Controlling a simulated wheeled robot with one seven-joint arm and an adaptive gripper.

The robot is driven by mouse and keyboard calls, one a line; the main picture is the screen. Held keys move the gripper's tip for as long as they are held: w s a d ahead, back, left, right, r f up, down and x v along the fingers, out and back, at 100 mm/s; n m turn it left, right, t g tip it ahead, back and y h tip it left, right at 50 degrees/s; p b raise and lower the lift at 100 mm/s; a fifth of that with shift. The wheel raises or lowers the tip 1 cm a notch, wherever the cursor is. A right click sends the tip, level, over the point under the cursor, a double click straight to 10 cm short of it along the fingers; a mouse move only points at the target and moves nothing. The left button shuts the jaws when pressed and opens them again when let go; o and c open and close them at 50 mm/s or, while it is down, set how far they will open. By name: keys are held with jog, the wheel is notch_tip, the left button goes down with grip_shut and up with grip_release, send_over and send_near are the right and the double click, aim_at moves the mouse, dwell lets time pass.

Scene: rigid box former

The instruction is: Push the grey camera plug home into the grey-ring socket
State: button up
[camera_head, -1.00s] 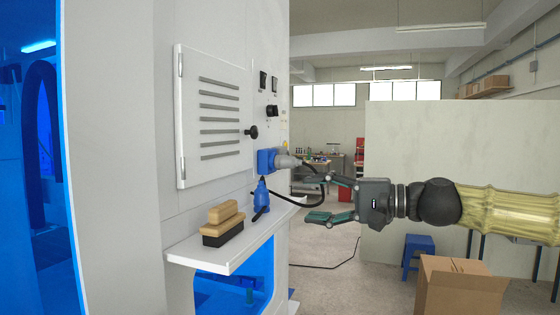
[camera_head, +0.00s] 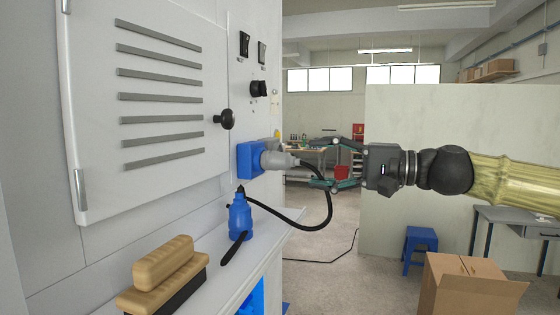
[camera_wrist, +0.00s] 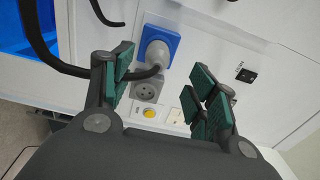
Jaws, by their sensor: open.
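The grey plug (camera_head: 276,159) sticks out of a blue square-flanged housing (camera_head: 250,160) on the machine's front, with a black cable hanging from its tail. In the wrist view the plug (camera_wrist: 158,54) stands in front of the blue flange (camera_wrist: 172,38). A grey ring around the socket mouth cannot be made out clearly, and how deep the plug sits cannot be told. My gripper (camera_head: 310,163) is open and empty, level with the plug and to its right. In the wrist view its fingers (camera_wrist: 160,80) are spread on either side of the plug's cable, not touching the plug.
A grey round-faced outlet (camera_wrist: 147,89) and a yellow button (camera_wrist: 148,112) lie beside the blue flange. A blue bottle-shaped object (camera_head: 240,218) and a wooden brush (camera_head: 165,275) stand on the shelf (camera_head: 205,292). A black door knob (camera_head: 225,119) juts out left of the plug.

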aim_at(300, 162)
jog(key=x, duration=0.4)
jog(key=shift+w, duration=0.1)
jog(key=x, duration=0.1)
jog(key=b+x, duration=0.1)
jog(key=x, duration=0.2)
jog(key=shift+w+d+f, duration=0.15)
jog(key=shift+w+f, duration=0.1)
jog(key=shift+f, duration=0.1)
jog(key=shift+s+a+r+b, duration=0.1)
jog(key=shift+a+r+b, duration=0.05)
jog(key=shift+a+b, duration=0.3)
jog(key=shift+w+a, duration=0.25)
jog(key=shift+a, duration=0.05)
jog(key=shift+s, duration=0.1)
jog(key=shift+b, duration=0.45)
dwell(0.4)
